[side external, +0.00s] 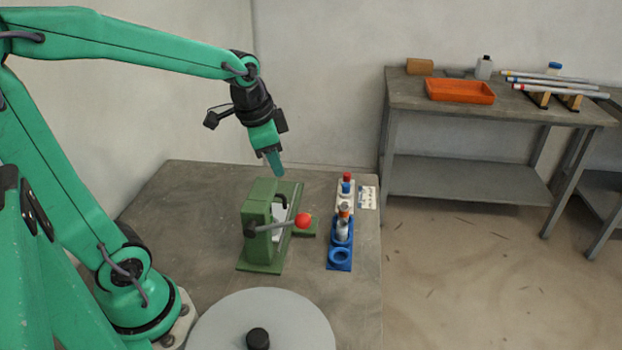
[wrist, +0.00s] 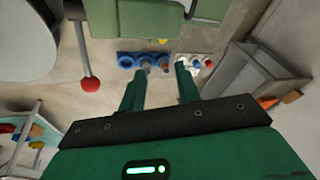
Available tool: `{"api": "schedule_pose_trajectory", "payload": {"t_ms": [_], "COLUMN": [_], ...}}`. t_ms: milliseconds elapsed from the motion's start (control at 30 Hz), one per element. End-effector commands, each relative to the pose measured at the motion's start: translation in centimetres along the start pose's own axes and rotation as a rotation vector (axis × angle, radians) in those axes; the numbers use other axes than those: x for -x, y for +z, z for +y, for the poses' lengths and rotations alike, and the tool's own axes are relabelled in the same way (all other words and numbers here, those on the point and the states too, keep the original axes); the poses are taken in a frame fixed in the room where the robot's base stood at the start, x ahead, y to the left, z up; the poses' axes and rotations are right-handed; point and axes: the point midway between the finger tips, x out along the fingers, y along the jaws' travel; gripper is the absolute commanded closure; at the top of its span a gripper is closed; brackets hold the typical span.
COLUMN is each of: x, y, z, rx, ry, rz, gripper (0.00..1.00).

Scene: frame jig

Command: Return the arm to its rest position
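My gripper (side external: 276,168) hangs over the work table (side external: 190,190), pointing down above the far end of the green jig. In the wrist view its two green fingers (wrist: 162,72) stand apart with nothing held between them. My arm is raised and stretched out from its base at the left. The green jig (side external: 257,222) stands below the gripper, with a grey lever ending in a red ball knob (side external: 303,220). The knob also shows in the wrist view (wrist: 90,84). The gripper is clear of the jig.
Right of the jig is a blue holder (side external: 339,257) with a white bottle (side external: 343,231) in it. Red- and blue-capped items stand behind. A grey round disc (side external: 262,325) is at the front. A side bench (side external: 480,113) holds an orange tray (side external: 460,91) and rods.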

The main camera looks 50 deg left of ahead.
Motion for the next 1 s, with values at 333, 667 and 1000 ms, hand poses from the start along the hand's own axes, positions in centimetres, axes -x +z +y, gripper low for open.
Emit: {"api": "schedule_pose_trajectory", "payload": {"t_ms": [333,667,1000], "x": [4.3,6.1,6.3], "y": [2.7,5.3,5.9], "z": [4.6,7.7,8.2], "rx": [0.218,0.394,0.432], "ry": [-0.014,0.003,0.01], "rz": [0.103,0.18,0.193], "gripper": [0.67,0.67,0.67]}}
